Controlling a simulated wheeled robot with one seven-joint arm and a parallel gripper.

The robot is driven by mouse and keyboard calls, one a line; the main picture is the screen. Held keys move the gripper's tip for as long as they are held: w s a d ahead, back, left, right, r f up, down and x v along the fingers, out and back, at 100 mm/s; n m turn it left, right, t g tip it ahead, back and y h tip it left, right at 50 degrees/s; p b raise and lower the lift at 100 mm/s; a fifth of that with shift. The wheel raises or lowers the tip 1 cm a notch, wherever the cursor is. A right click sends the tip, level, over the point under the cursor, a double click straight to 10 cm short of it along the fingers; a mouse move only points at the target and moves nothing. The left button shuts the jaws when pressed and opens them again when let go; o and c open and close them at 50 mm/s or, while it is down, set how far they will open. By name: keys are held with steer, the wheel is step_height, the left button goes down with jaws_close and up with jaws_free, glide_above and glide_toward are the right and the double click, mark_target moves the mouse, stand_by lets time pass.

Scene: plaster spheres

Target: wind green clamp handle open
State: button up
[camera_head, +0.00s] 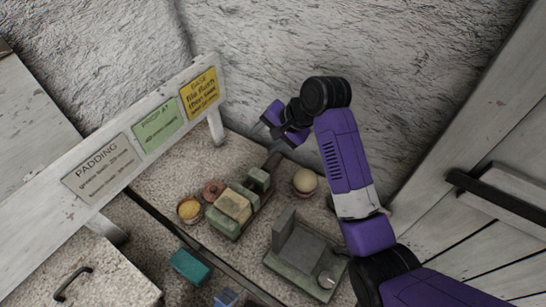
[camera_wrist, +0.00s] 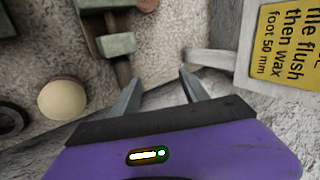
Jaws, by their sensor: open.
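The green clamp (camera_head: 258,178) lies on the speckled bench with a pale block (camera_head: 232,206) at its jaws. Its dark screw (camera_head: 273,161) points up and right toward my gripper. In the wrist view the clamp's green end (camera_wrist: 117,44) is at the top, and the screw (camera_wrist: 124,72) runs down from it near my left-hand finger. A separate handle bar is hard to make out. My gripper (camera_wrist: 158,84) is open and empty, its fingers spread just past the screw's end. In the head view my gripper (camera_head: 276,133) is partly hidden by its own wrist.
A pale ball (camera_head: 305,181) sits right of the clamp. A grey-green metal stand (camera_head: 300,252) is in front. A yellow-filled bowl (camera_head: 189,209) and a teal box (camera_head: 190,267) are to the left. A sign rail (camera_head: 105,150) runs along the left; rough walls stand behind.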

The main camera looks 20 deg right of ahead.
mark_target(269, 164)
steer(key=g+h, duration=0.1)
steer(key=s+f+g+h+p, duration=0.1)
steer(key=g, duration=0.1)
steer(key=f+m+g+h+p, duration=0.1)
steer(key=g+h, duration=0.1)
steer(key=shift+s+d+f, duration=0.15)
steer(key=shift+s+d, duration=0.05)
steer(key=shift+s, duration=0.05)
steer(key=shift+f+p, duration=0.7)
steer(key=shift+f, duration=3.15)
jaws_close()
